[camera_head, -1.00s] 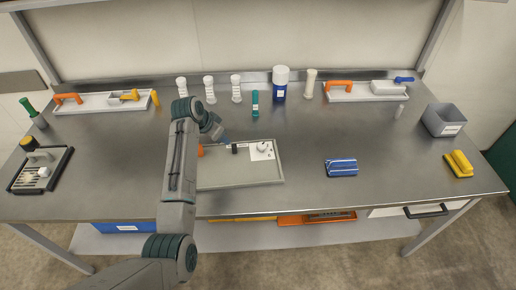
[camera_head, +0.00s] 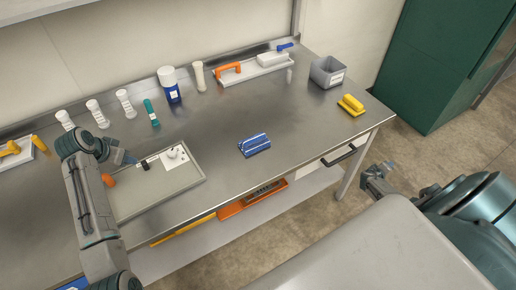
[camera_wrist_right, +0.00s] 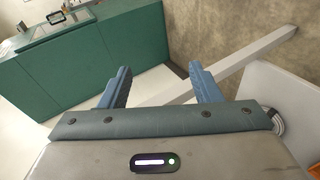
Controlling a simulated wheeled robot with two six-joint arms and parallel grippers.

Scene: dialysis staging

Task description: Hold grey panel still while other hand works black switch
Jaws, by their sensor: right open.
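A grey tray-like panel (camera_head: 150,200) lies on the steel bench, left of centre in the head view. At its far side are a small black piece (camera_head: 145,166), possibly the switch, and a white plate (camera_head: 180,168) with a round white knob. My left gripper (camera_head: 129,159) is at the panel's far edge, beside the black piece; its fingertips are too small to tell whether they are open or touch anything. My right gripper (camera_head: 376,180) is off the bench's front right, away from the panel; in the right wrist view (camera_wrist_right: 160,86) it is open and empty.
A blue striped pack (camera_head: 254,145) lies right of the panel. A yellow brush-like item (camera_head: 351,105) and a grey bin (camera_head: 326,72) are at the bench's right end. White bottles (camera_head: 97,113) stand along the back. The bench between panel and blue pack is clear.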

